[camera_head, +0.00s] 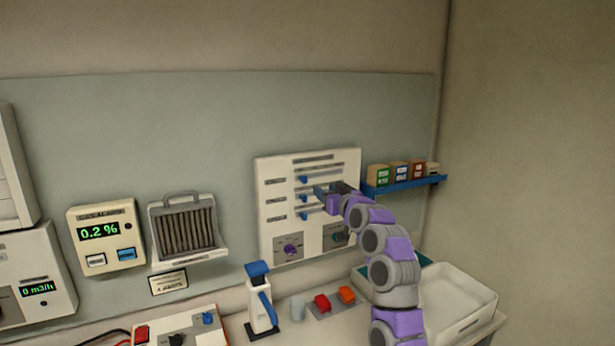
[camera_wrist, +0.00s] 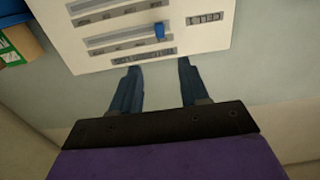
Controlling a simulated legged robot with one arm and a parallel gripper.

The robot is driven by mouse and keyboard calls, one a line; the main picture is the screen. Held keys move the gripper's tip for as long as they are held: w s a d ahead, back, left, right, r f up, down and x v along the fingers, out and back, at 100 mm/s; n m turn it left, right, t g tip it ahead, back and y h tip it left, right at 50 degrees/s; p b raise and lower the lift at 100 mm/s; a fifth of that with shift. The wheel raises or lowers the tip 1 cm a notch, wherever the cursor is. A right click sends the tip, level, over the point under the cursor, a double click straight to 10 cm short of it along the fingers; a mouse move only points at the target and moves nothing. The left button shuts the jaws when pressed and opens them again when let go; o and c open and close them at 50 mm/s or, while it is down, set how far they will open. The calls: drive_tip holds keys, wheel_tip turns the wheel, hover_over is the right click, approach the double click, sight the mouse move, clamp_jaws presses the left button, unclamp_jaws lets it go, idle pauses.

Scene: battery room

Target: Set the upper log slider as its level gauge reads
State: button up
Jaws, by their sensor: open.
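The white log panel (camera_head: 277,205) is on the wall in the head view, with several slotted rows and blue slider knobs. The upper slider's blue knob (camera_head: 303,179) is in the top row, left of my gripper (camera_head: 322,191). In the wrist view the panel appears upside down, and the blue knob (camera_wrist: 159,31) in the row nearest the header strip is toward the right end of its slot. My gripper (camera_wrist: 160,65) is open and empty, its two dark fingers apart just below that panel edge. I cannot pick out the level gauge or read it.
Below the sliders are a purple knob (camera_head: 291,249) and a teal knob. A blue shelf (camera_head: 405,186) with small boxes is right of the panel. A gas alarm (camera_head: 105,237) reads 0.2 %. A blue-topped bottle (camera_head: 260,300) and white tray (camera_head: 458,299) stand on the bench.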

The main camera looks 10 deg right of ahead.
sight(306, 177)
drive_tip(key=p+x, duration=0.7)
drive_tip(key=x, duration=0.3)
drive_tip(key=shift+a+r+p, duration=0.1)
drive_tip(key=shift+p, duration=0.25)
drive_tip(key=shift+w+a, duration=0.15)
drive_tip(key=shift+w, duration=0.15)
drive_tip(key=shift+w+a, duration=0.15)
drive_tip(key=shift+w, duration=0.3)
drive_tip(key=shift+w+p, duration=0.5)
drive_tip(key=shift+w, duration=0.05)
clamp_jaws()
